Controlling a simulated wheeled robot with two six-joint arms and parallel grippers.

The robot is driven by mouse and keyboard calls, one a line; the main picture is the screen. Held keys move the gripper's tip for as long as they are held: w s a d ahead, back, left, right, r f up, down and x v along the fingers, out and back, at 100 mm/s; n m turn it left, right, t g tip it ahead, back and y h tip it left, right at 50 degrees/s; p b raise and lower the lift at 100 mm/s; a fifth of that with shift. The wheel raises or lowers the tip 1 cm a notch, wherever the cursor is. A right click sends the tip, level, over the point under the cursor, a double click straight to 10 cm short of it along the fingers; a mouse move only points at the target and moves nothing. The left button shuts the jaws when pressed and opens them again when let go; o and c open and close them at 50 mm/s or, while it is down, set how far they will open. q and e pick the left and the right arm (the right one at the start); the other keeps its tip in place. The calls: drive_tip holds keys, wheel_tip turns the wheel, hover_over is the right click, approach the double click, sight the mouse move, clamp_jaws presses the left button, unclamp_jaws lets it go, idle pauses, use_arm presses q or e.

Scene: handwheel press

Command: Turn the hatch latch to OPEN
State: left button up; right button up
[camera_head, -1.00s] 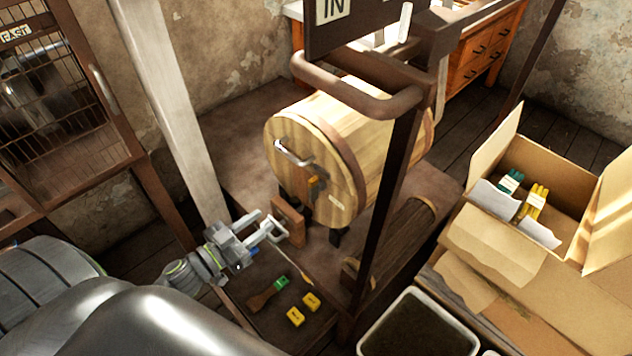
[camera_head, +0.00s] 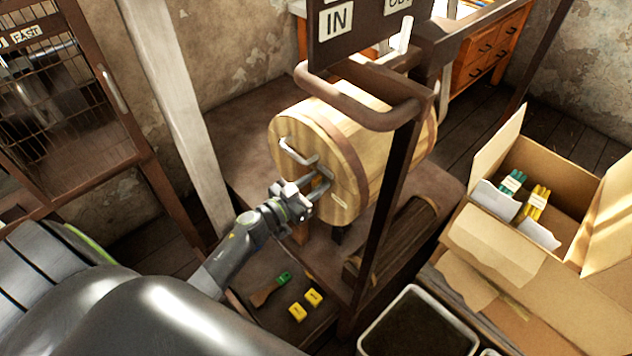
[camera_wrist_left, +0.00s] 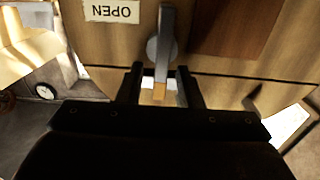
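The wooden barrel (camera_head: 350,140) lies on its side with its round hatch end facing me. A bent metal handle (camera_head: 297,152) is on that end. The hatch latch (camera_wrist_left: 162,40) is a grey lever on a round pivot with an orange-brown tip. In the left wrist view an upside-down OPEN label (camera_wrist_left: 111,11) sits left of the lever. My left gripper (camera_head: 318,186) is at the hatch end and largely hides the latch in the head view. In the left wrist view its open fingers (camera_wrist_left: 160,88) stand either side of the latch tip, with gaps showing. My right gripper is not seen.
A dark post with a curved brown rail (camera_head: 355,97) stands right in front of the barrel. Yellow blocks (camera_head: 305,304) and a green-tipped brush (camera_head: 270,289) lie below on the bench. An open cardboard box (camera_head: 480,240) and a soil-filled tub (camera_head: 420,325) are at right.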

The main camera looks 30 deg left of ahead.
use_arm(q)
drive_tip(key=shift+w+d, duration=0.1)
drive_tip(key=shift+w, duration=0.25)
drive_tip(key=shift+c, duration=0.4)
clamp_jaws()
